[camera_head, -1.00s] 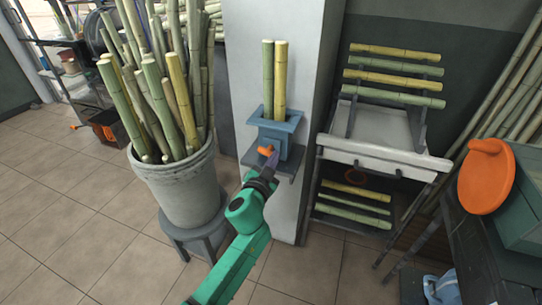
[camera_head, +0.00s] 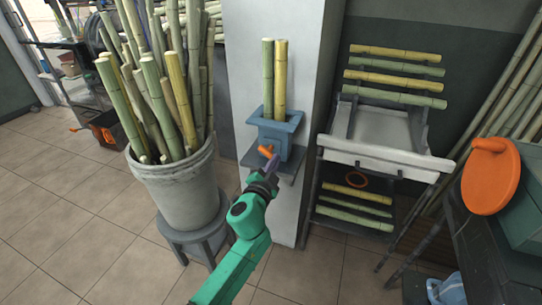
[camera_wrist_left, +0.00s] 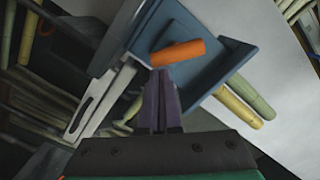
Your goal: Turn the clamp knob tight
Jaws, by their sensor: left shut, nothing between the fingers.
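The clamp knob (camera_head: 266,152) is a small orange bar on the front of a blue-grey clamp box (camera_head: 278,118) fixed to the pale pillar. Two cane stalks (camera_head: 273,80), one green and one yellow, stand upright in the box. My left gripper (camera_head: 274,162) is shut and empty just in front of and below the knob. In the left wrist view the knob (camera_wrist_left: 178,53) lies slanted just beyond the closed dark fingertips (camera_wrist_left: 160,72). I cannot tell whether they touch it. My right gripper is not in view.
A grey bucket of cane (camera_head: 180,190) stands on a stool at the left. A rack with a white tray (camera_head: 372,135) and several canes stands to the right. A round orange disc (camera_head: 490,176) is at the far right. The tiled floor (camera_head: 80,230) at lower left is clear.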

